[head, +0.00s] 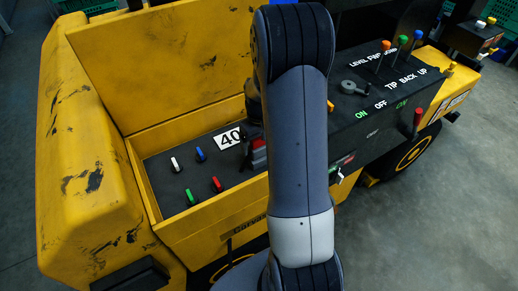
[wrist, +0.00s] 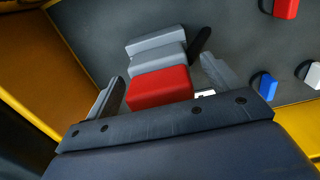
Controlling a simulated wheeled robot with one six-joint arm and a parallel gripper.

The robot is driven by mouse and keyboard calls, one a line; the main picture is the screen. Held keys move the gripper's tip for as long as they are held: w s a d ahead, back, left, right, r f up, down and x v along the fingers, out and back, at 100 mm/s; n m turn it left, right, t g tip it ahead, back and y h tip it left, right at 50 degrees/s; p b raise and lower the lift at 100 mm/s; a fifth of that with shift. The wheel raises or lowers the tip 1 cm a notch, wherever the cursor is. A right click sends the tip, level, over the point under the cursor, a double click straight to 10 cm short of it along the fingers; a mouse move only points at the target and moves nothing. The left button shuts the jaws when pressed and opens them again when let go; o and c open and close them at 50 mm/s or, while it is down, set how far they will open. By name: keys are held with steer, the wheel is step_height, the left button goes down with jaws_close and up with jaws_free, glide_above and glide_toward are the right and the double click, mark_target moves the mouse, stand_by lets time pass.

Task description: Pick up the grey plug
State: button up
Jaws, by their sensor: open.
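The grey plug (wrist: 156,45) is a stepped light-grey block on the dark panel in the upper middle of the wrist view. A red block (wrist: 160,88) adjoins its near side; I cannot tell whether they are joined. My gripper (wrist: 163,68) is open, with one finger to the left and one to the right of these blocks. Gaps show between the fingers and the blocks, and nothing is held. In the head view the red block (head: 258,150) shows partly beside my arm, which hides my gripper.
White (head: 175,164), blue (head: 200,154), green (head: 191,197) and red (head: 216,184) knobs stand on the dark panel. A yellow wall (head: 160,70) rises behind it. A black lever (wrist: 200,40) is close to the plug's right side. A lever console (head: 385,90) stands at right.

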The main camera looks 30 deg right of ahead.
steer(key=shift+f, duration=1.35)
steer(key=c, duration=1.5)
steer(key=shift+o, duration=0.2)
steer(key=shift+r, duration=0.15)
step_height(320, 180, up, 10)
steer(key=shift+f+b, duration=0.1)
steer(key=shift+b, duration=0.4)
